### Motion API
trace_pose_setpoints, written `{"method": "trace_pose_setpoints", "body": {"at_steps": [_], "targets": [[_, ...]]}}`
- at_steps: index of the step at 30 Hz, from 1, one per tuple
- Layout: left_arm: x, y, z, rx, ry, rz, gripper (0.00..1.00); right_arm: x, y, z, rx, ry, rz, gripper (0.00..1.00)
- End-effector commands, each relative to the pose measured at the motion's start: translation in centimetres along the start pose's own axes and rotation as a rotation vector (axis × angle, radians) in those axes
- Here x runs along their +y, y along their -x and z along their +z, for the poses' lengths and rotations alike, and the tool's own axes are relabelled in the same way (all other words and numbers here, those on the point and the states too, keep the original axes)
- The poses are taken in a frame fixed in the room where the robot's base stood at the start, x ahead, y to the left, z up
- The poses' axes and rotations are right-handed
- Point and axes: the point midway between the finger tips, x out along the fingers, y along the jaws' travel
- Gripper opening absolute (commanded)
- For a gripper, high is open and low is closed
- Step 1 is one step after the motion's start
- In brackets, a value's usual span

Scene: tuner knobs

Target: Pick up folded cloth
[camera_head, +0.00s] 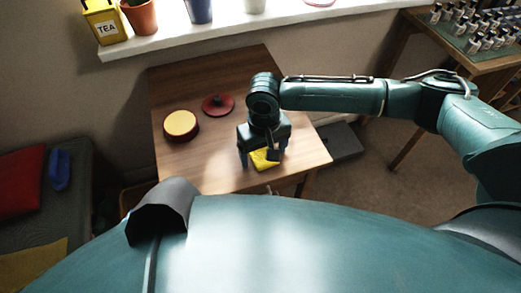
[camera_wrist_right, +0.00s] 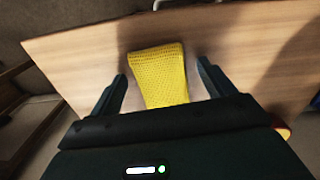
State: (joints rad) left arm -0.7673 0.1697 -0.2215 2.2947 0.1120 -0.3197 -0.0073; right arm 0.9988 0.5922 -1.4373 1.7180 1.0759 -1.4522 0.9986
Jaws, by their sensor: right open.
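The folded cloth (camera_head: 264,159) is yellow and lies near the front right of the small wooden table, partly hidden beneath my right gripper in the head view. In the right wrist view the cloth (camera_wrist_right: 160,74) shows a knitted texture and lies flat between the fingers. My right gripper (camera_head: 262,160) points down over the cloth. Its two fingers (camera_wrist_right: 160,75) are open, one on each side of the cloth, with bare wood visible between each finger and the cloth. I cannot tell how high the fingertips are above the table. My left gripper is not in view.
On the wooden table (camera_head: 190,90), a round yellow-topped red tin (camera_head: 181,125) and a dark red disc (camera_head: 218,105) stand left of my right gripper. A windowsill (camera_head: 200,35) with pots and a yellow tea tin (camera_head: 103,21) runs behind. The table's left front is clear.

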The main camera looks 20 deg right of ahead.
Motion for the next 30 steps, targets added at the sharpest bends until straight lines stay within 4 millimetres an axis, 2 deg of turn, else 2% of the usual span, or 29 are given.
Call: {"method": "trace_pose_setpoints", "body": {"at_steps": [7,24,30], "targets": [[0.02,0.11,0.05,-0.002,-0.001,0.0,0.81,-0.02,-0.06,-0.03,0.001,0.0,0.0,0.8],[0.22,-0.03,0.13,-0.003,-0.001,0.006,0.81,-0.02,-0.02,-0.04,0.001,0.0,-0.001,0.34],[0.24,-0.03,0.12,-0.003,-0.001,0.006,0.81,-0.02,0.04,-0.05,0.002,0.0,-0.001,0.34]]}}
